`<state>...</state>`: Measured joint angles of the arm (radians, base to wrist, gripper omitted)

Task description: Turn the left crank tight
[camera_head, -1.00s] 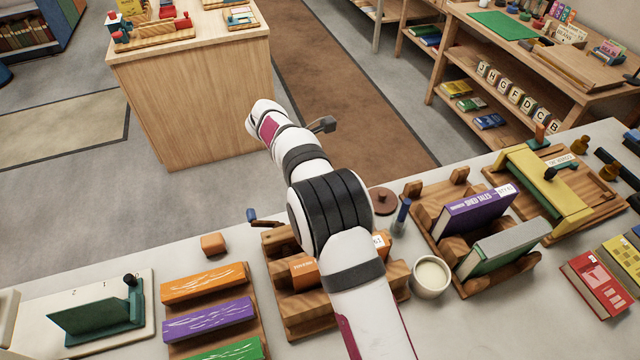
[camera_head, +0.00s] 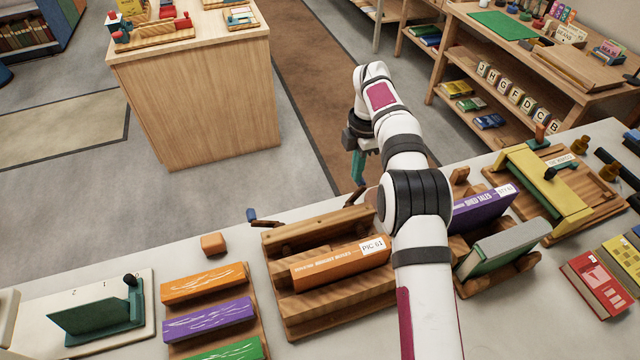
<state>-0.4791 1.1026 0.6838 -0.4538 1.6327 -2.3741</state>
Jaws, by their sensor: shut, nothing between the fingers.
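A wooden book press (camera_head: 345,299) stands on the near table with an orange book (camera_head: 341,261) labelled "PIC 61" between its bars. The left crank (camera_head: 265,223) shows at the press's back left corner as a short dark arm with a blue knob (camera_head: 251,214). A brown bar (camera_head: 354,196) shows at the back right; I cannot tell if it is a second crank. My gripper (camera_head: 357,178) points down near that bar, to the right of the left crank and apart from it. Its teal fingers are shut and empty. My arm hides the press's right side.
A small orange block (camera_head: 213,244) lies left of the press. Orange, purple and green bars lie on a board at the front left. Open floor lies beyond the table.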

